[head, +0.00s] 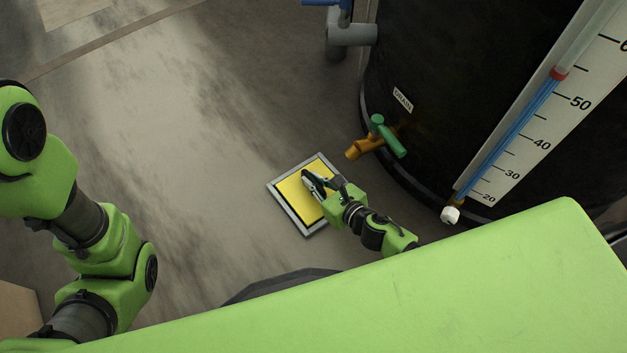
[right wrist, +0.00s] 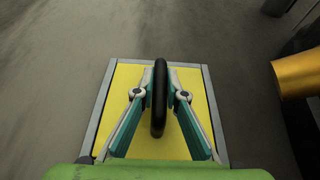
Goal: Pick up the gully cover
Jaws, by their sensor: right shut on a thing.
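The gully cover (head: 296,190) is a yellow square plate inside a grey metal frame (head: 286,212) on the floor, below the drain tap. In the right wrist view the yellow plate (right wrist: 182,138) has a black upright handle (right wrist: 160,98) over its middle. My right gripper (head: 308,179) is over the cover, and in the right wrist view its fingers (right wrist: 160,95) are closed on the black handle from both sides. The plate looks seated within its frame. My left arm is at the left of the head view, but its gripper is out of view.
A large black tank (head: 455,80) with a level gauge (head: 545,100) stands at the right. Its orange drain tap (head: 368,146) with a green handle (head: 387,135) juts out close to the cover's upper right. The floor (head: 190,130) to the left is clear.

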